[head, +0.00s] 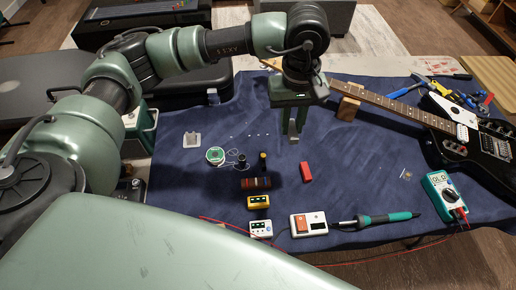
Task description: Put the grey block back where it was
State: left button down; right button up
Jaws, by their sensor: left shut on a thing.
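My left gripper (291,122) comes in from the upper left and points down over the blue cloth (240,110), left of the guitar's neck. It is shut on the grey block (293,137), a small narrow piece between and below its fingertips. The fingers hide part of it. I cannot tell whether its lower end touches the cloth. My right gripper is not in view.
A guitar (460,130) lies at the right, its neck on a wooden rest (348,107). Nearby are a red block (306,171), a solder spool (215,155), a light grey holder (192,139), a yellow device (259,202) and a green multimeter (440,188).

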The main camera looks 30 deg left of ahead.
pick_arm(q)
jog(key=shift+s+f, duration=0.2)
jog(key=shift+f, duration=0.15)
jog(key=p, duration=0.2)
send_over(283, 174)
notch_tip(283, 174, down, 8)
notch_tip(283, 174, down, 7)
jog(key=shift+w+r+p, duration=0.1)
jog(key=shift+r+p, duration=0.05)
jog(key=shift+p, duration=0.4)
notch_tip(283, 174, down, 5)
jog(key=shift+r+p, duration=0.2)
jog(key=shift+p, duration=0.15)
jog(key=shift+f, duration=0.1)
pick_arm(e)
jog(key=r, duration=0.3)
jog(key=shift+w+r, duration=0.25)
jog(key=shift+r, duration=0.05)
pick_arm(q)
jog(key=shift+f+b, duration=0.2)
jog(key=shift+b, duration=0.15)
jog(key=c, duration=1.3)
grip_release()
jog(key=shift+r, duration=0.1)
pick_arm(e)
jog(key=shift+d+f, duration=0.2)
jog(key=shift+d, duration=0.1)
